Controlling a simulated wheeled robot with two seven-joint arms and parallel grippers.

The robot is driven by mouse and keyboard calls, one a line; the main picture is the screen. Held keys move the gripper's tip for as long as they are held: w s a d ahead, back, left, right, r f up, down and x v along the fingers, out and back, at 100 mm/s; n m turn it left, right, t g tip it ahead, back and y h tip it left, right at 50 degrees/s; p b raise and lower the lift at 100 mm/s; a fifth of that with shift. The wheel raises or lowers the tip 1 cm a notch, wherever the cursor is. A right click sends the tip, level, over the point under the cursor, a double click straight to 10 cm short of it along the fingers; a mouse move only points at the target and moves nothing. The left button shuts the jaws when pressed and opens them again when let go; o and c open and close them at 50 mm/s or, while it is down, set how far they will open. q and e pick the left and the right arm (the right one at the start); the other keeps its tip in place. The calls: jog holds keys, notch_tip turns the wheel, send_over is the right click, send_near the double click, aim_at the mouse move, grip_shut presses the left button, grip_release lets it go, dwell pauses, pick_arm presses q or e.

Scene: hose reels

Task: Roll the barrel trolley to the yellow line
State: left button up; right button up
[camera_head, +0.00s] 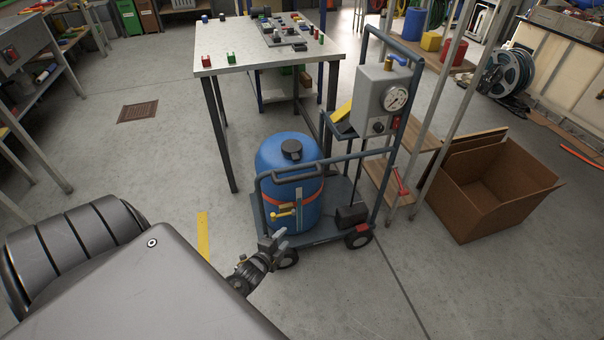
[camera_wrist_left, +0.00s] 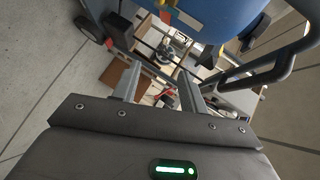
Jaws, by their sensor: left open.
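The barrel trolley (camera_head: 330,235) stands mid-floor with a blue barrel (camera_head: 287,150) strapped upright by an orange band. The yellow line (camera_head: 203,236) lies on the floor left of the trolley, partly hidden by my arm. My left gripper (camera_head: 274,240) is open and empty at the trolley's near left side, below the rail. In the left wrist view, the blue barrel (camera_wrist_left: 190,18) and a dark tube (camera_wrist_left: 275,72) show beyond the open fingers (camera_wrist_left: 160,92); the tube is not between them.
A metal table (camera_head: 265,58) with small parts stands close behind the trolley. An open cardboard box (camera_head: 490,190) and shelf posts are to the right. A floor drain (camera_head: 138,111) lies at the left. The floor around the yellow line looks clear.

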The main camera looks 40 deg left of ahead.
aim_at(301, 177)
pick_arm(q)
jog(key=w+a+r+m+t+b, duration=0.1)
jog(key=w+r+m+t, duration=0.15)
jog(key=r, duration=0.45)
jog(key=w+a+r+m+t+b, duration=0.1)
jog(key=w+a+r+m+t, duration=0.15)
jog(key=r, duration=0.45)
jog(key=shift+y, duration=0.4)
jog(key=x, duration=0.7)
jog(key=d+x, duration=0.1)
jog(key=x, duration=0.2)
jog(key=shift+w, duration=0.2)
jog(key=shift+w+r, duration=0.1)
jog(key=shift+w, duration=0.2)
pick_arm(e)
jog(key=w+a+r, duration=0.1)
jog(key=w+r, duration=0.2)
jog(key=r, duration=0.2)
jog(key=shift+w+r+t, duration=0.15)
jog(key=shift+w+t, duration=0.15)
jog(key=shift+w, duration=0.1)
pick_arm(q)
jog(key=shift+c, duration=0.4)
grip_shut()
pick_arm(e)
jog(key=shift+s, duration=0.3)
